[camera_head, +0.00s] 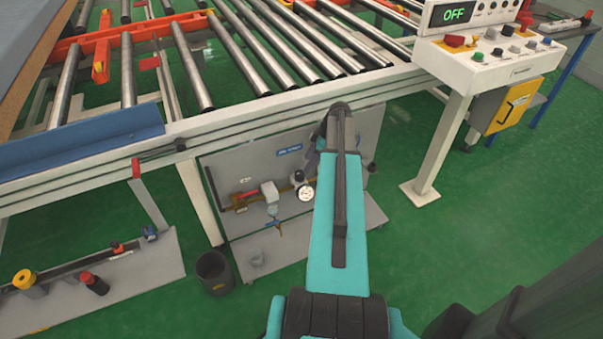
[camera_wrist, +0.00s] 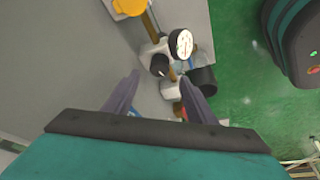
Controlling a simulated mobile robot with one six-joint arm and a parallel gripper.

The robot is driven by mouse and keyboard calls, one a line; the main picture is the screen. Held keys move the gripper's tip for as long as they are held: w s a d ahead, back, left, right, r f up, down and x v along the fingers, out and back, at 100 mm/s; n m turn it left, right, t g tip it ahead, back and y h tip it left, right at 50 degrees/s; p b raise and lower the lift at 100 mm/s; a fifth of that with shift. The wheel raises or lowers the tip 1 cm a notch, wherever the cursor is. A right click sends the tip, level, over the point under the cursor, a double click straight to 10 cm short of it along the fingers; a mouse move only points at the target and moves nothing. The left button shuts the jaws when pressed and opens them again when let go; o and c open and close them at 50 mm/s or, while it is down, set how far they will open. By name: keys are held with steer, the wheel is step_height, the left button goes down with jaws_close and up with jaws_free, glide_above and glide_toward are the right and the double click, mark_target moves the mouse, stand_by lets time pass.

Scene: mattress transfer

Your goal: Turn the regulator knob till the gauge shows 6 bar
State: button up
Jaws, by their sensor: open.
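The pressure gauge (camera_head: 306,193) has a round white dial and sits on the pipework of the grey panel under the conveyor. It also shows in the wrist view (camera_wrist: 184,43), where its dial is too small to read. The dark round regulator knob (camera_wrist: 160,66) is beside the gauge on a pale body. My gripper (camera_wrist: 159,77) is open, with its two fingers pointing toward the regulator. The knob appears between the fingertips in the picture; I cannot tell the remaining distance or any contact. In the head view my own arm mostly hides the gripper.
The roller conveyor (camera_head: 285,100) stands above the panel. A control console (camera_head: 490,68) reading OFF is at the right. A dark bin (camera_head: 214,273) and a low shelf (camera_head: 140,272) with small items are at lower left. Green floor is free between panel and console.

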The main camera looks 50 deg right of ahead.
mark_target(301, 173)
steer(key=shift+x, duration=3.95)
steer(key=shift+a, duration=0.1)
steer(key=shift+c, duration=0.2)
steer(key=c, duration=1)
